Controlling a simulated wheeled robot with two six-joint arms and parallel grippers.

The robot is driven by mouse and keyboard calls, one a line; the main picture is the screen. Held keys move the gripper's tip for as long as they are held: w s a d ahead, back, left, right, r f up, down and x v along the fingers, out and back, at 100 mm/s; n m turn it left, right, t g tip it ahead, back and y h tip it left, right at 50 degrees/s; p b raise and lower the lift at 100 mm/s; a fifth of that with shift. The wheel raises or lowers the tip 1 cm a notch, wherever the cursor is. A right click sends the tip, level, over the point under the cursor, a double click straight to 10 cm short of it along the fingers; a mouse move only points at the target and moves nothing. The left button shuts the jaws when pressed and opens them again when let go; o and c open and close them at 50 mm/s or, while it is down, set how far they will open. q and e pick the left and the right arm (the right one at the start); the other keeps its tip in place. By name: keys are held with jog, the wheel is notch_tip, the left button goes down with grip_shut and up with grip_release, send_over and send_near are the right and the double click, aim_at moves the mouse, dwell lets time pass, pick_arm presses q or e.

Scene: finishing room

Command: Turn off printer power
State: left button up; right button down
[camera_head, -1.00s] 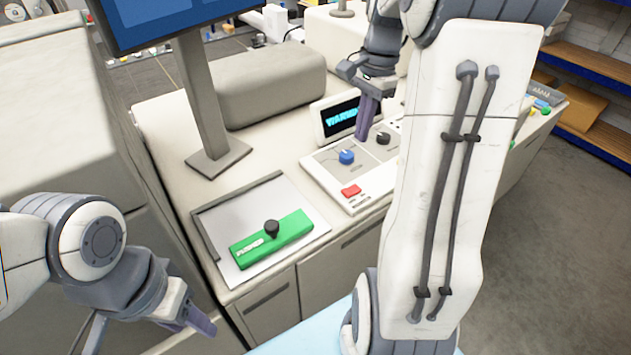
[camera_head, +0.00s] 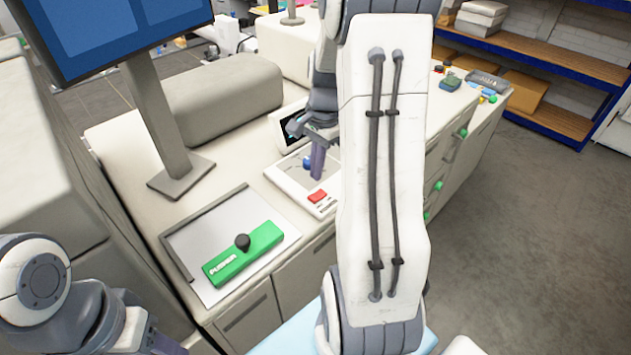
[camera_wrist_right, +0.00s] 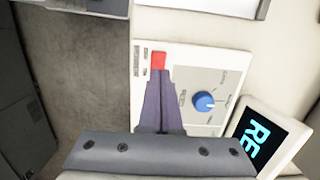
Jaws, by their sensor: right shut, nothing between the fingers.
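The control panel (camera_head: 284,178) of the printer is a pale plate on the bench with a red button (camera_head: 318,196) at its near end and a blue knob (camera_head: 307,163). My right gripper (camera_head: 317,177) is shut and empty, pointing down over the panel between knob and button. In the right wrist view, its fingertips (camera_wrist_right: 159,74) appear right at the red button (camera_wrist_right: 158,60); I cannot tell if they touch it. The blue knob (camera_wrist_right: 203,101) is beside the fingers. A small display (camera_wrist_right: 265,142) shows "RE". My left gripper (camera_head: 165,345) is partly cut off at the bottom left.
A green block marked "PUSHER" (camera_head: 225,265) with a black knob lies on a grey tray (camera_head: 185,250). A monitor stand (camera_head: 160,130) rises behind it. My right arm hides the panel's right side. Open floor (camera_head: 500,230) lies to the right.

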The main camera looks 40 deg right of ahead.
aim_at(315, 196)
jog(key=f, duration=0.1)
jog(key=f+p, duration=0.1)
jog(key=f, duration=0.2)
jog(key=shift+a+f, duration=0.3)
jog(key=shift+f, duration=0.4)
jog(key=shift+a+f, duration=0.15)
jog(key=shift+f, duration=0.1)
jog(key=shift+d, duration=0.3)
jog(key=shift+d+r+p, duration=0.1)
jog(key=shift+d+p, duration=0.3)
jog(key=shift+d, duration=0.2)
